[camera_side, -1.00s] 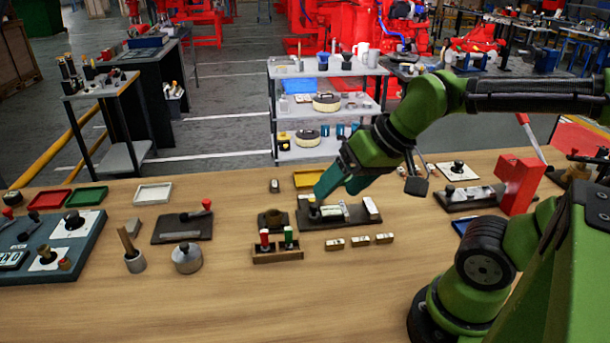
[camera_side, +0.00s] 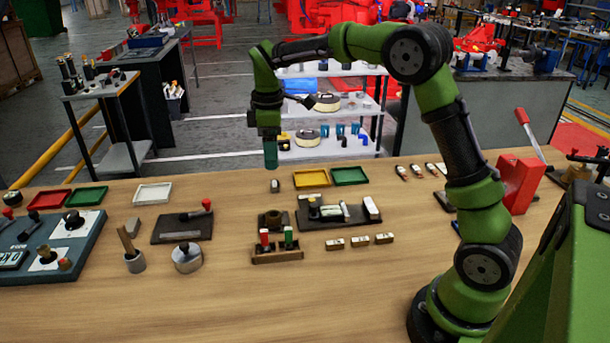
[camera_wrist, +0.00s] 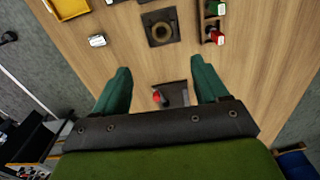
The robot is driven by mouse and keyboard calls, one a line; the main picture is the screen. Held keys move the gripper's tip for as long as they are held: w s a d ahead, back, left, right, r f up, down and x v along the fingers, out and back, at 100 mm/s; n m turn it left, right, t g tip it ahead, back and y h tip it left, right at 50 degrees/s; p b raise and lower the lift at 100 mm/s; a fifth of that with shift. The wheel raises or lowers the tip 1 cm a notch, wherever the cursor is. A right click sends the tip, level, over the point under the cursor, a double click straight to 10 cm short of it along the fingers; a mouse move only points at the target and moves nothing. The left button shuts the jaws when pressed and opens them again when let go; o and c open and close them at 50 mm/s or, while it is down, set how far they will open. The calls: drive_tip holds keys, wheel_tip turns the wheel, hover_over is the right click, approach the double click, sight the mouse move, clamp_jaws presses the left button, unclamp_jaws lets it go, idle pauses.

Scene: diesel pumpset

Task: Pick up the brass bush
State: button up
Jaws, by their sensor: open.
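A brownish ring, which looks like the brass bush (camera_wrist: 162,31), sits on a dark square plate (camera_wrist: 150,42) in the wrist view. In the side view the ring (camera_side: 272,216) is small and dark, behind the rack with red and green handles. My gripper (camera_side: 271,166) points down above the far edge of the table, behind and above the ring and apart from it. In the wrist view my gripper (camera_wrist: 162,78) has its two green fingers spread wide, with nothing held between them. The ring lies beyond the fingertips.
A small metallic piece (camera_side: 275,186) stands below my gripper. A yellow tray (camera_side: 311,179) and a green tray (camera_side: 350,175) lie to its right. The wooden rack (camera_side: 278,256) stands close in front of the ring. A red-knobbed plate (camera_side: 182,228) lies left.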

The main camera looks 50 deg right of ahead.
sight(274, 218)
wheel_tip(274, 218, down, 17)
drive_tip(key=c, duration=1.2)
drive_tip(key=shift+c, duration=0.2)
drive_tip(key=shift+r, duration=0.1)
